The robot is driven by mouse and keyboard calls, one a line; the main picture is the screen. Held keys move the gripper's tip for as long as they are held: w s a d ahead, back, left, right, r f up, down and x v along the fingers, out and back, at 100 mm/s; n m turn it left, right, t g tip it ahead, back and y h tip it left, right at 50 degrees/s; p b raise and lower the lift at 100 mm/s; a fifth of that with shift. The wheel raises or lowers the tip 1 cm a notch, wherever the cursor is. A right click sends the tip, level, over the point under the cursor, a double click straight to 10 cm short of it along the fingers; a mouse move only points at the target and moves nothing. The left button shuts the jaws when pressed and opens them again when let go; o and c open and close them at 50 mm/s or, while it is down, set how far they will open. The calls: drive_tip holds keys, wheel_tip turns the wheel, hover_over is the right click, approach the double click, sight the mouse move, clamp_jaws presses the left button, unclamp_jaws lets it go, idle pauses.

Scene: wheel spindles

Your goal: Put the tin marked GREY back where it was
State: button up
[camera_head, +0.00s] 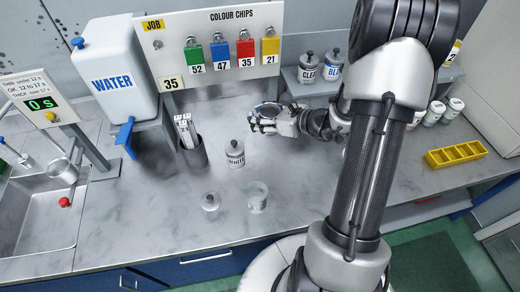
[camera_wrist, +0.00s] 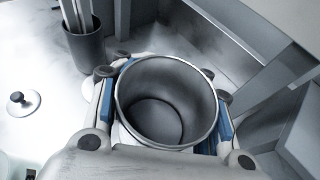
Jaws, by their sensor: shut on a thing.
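My gripper (camera_head: 264,121) is shut on an open tin (camera_head: 268,107) above the bench, in front of the back panel. In the wrist view the tin (camera_wrist: 168,78) stands between the blue-padded fingers, with its lid off and a grey inside. Its label is hidden, so I cannot read whether it says GREY. A loose knobbed lid (camera_head: 211,201) lies on the bench near the front; a lid (camera_wrist: 22,103) also shows at the left of the wrist view. A raised shelf (camera_head: 312,89) at the back carries tins marked CLEAR (camera_head: 307,70) and BLUE (camera_head: 333,68).
A lidded tin marked WHITE (camera_head: 235,156) and a clear cup (camera_head: 257,198) stand on the bench. A dark holder (camera_head: 193,153) with strips is left of them. A yellow tray (camera_head: 455,154) and several jars (camera_head: 434,114) are at right. The front middle bench is mostly clear.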

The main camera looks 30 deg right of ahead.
sight(259, 151)
wheel_tip(259, 151, down, 14)
drive_tip(key=b, duration=0.4)
drive_tip(key=shift+r, duration=0.1)
drive_tip(key=o, duration=0.7)
drive_tip(key=shift+f, duration=0.3)
drive_tip(key=o, duration=0.5)
drive_tip(key=shift+r, duration=0.1)
drive_tip(key=shift+c, duration=0.2)
